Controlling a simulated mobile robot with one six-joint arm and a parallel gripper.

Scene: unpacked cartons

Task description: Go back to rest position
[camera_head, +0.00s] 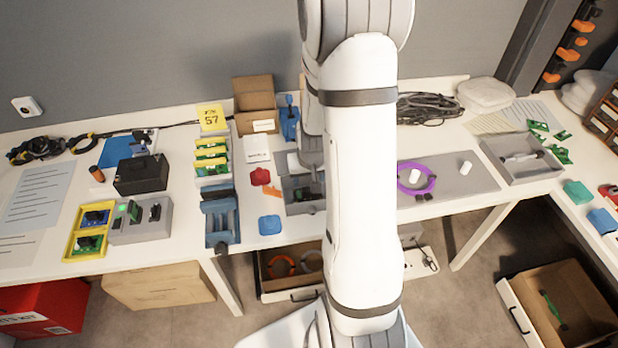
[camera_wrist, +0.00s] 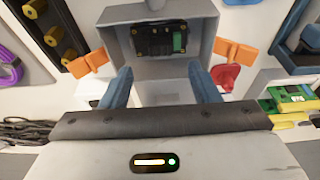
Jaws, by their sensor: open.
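My white arm comes down through the middle of the head view and hides part of the table. My gripper (camera_wrist: 160,76) shows in the wrist view with its two blue fingers apart and nothing between them. Beyond the fingertips is a grey box (camera_wrist: 122,42) with a dark board with a green part (camera_wrist: 160,38) inside. The same grey box (camera_head: 303,208) shows in the head view, partly hidden by my arm. In the head view the fingers are not clearly visible.
Orange pieces (camera_wrist: 88,63) flank the grey box. A blue fixture (camera_head: 221,218), red part (camera_head: 260,177) and blue block (camera_head: 269,225) stand left of it. A purple cable coil (camera_head: 416,180) lies on a grey mat (camera_head: 470,182) to the right. Open cartons (camera_head: 566,310) stand on the floor.

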